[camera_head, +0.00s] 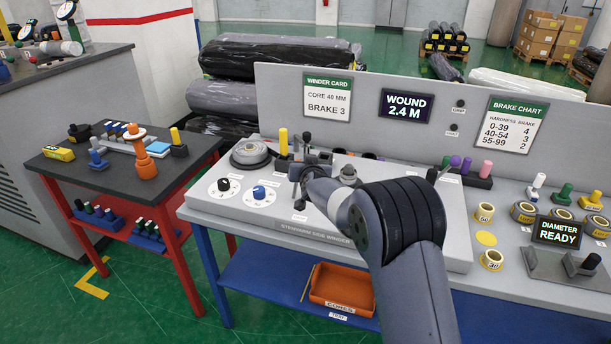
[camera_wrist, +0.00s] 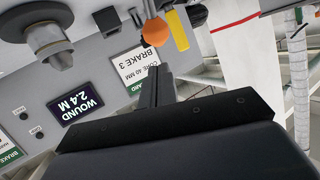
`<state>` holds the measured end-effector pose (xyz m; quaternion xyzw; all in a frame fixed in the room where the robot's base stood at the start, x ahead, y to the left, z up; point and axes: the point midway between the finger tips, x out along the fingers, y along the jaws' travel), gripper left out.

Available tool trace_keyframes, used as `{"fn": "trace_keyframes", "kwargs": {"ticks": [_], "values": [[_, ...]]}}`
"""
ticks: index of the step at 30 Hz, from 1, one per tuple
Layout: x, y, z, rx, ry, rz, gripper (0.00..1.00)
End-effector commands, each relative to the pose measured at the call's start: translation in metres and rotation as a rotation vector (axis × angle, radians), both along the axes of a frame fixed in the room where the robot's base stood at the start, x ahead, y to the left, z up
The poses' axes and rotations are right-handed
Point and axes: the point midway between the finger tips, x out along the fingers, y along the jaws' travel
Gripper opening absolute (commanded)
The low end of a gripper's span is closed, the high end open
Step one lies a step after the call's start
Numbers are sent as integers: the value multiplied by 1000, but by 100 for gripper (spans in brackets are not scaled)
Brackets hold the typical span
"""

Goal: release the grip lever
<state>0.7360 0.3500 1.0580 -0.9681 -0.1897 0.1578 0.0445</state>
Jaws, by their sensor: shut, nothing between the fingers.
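My gripper (camera_head: 305,150) is over the left half of the grey winder (camera_head: 375,234), at the end of my arm. In the wrist view its dark fingers (camera_wrist: 154,82) are shut together with nothing between them. Just beyond the fingertips in that view is an orange ball knob (camera_wrist: 155,32), which looks like a lever's end. A yellow cylinder (camera_wrist: 178,30) stands close beside it; it also shows left of my gripper in the head view (camera_head: 283,142). No readable label marks the grip lever. My gripper and arm hide part of the winder top in the head view.
Two dials, black (camera_head: 224,184) and blue (camera_head: 259,192), sit on the winder's front left. The upright back panel (camera_head: 420,115) carries signs and a display. A metal spindle (camera_wrist: 48,38) shows in the wrist view. A red side table (camera_head: 127,175) stands left.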

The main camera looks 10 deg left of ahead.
Motion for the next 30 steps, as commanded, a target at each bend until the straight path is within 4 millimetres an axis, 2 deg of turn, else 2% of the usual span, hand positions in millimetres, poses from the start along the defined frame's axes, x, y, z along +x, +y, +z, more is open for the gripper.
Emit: {"fn": "trace_keyframes", "kwargs": {"ticks": [18, 24, 30], "values": [[-63, -32, 46, -1, 5, 2, 0], [-73, -37, 52, -3, 5, 2, 0], [-74, -38, 53, -3, 6, 2, 0]]}}
